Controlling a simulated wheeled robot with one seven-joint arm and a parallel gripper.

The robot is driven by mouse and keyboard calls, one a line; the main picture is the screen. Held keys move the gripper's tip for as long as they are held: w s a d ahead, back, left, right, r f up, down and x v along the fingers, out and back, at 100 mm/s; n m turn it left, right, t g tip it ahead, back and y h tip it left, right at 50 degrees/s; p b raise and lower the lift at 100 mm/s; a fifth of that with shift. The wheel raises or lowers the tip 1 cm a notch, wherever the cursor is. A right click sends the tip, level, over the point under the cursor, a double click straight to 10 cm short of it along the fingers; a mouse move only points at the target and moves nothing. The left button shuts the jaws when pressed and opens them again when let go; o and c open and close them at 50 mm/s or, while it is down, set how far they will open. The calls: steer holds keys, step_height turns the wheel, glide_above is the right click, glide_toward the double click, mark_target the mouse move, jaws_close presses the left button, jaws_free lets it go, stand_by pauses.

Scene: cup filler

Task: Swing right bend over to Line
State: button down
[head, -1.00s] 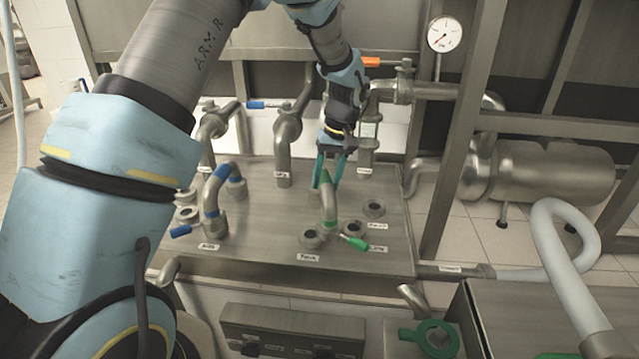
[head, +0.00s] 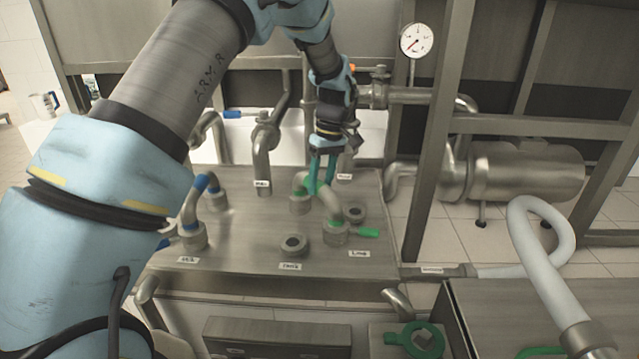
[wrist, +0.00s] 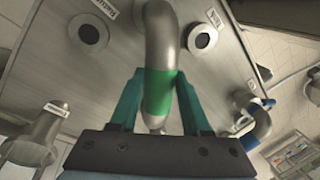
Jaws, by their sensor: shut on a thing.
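The right bend (head: 329,203), a steel elbow pipe with a green band, stands on the steel panel (head: 225,245). My gripper (head: 319,187) is shut on its green band; in the wrist view the fingers (wrist: 160,85) lie on both sides of the band. Its front end is at the Line port (head: 337,235), by the Line label (head: 359,254) and a green handle (head: 368,232). I cannot tell whether that end is fully seated. The Tank port (head: 294,244) is open and empty.
A blue-banded left bend (head: 191,208) stands left on the panel. Another open port (head: 356,210) lies behind the Line port. Vertical pipes (head: 262,155) rise behind the panel. A frame post (head: 432,140) and a grey hose (head: 535,250) are on the right.

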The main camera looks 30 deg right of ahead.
steer(key=shift+c, duration=1.8)
jaws_free()
steer(key=shift+r, duration=0.1)
step_height(320, 180, up, 10)
steer(key=d+b, duration=0.2)
steer(key=shift+w+r+b, duration=0.2)
steer(key=shift+r+b, duration=0.05)
steer(key=shift+b, duration=0.1)
